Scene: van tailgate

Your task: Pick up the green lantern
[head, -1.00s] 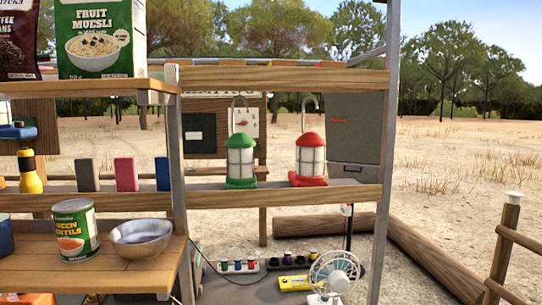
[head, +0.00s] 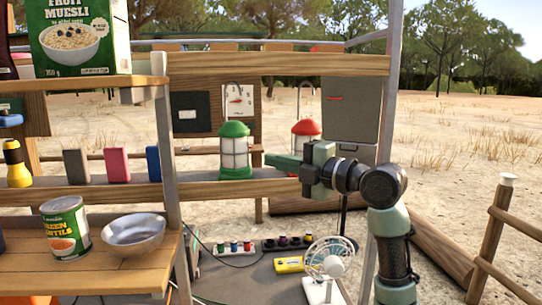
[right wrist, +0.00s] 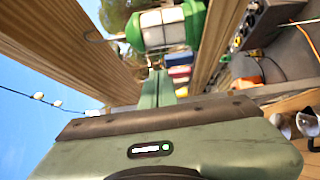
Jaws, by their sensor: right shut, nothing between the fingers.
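The green lantern (head: 234,150) stands upright on the wooden shelf, its wire handle raised. It also shows in the right wrist view (right wrist: 165,28), just beyond my fingertips. My right gripper (head: 268,160) is shut and empty, with its fingertips just right of the lantern's lower body; whether they touch it I cannot tell. In the right wrist view the closed fingers (right wrist: 157,88) point at the lantern. The red lantern (head: 306,132) stands farther right on the shelf, its lower part hidden behind my right gripper. My left gripper is not in view.
The shelf's front rail (head: 210,190) runs below the lantern and an upper beam (head: 270,64) runs above it. A metal post (head: 170,150) stands to the left. A metal bowl (head: 133,236), a can (head: 65,228) and a fan (head: 328,262) are lower down.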

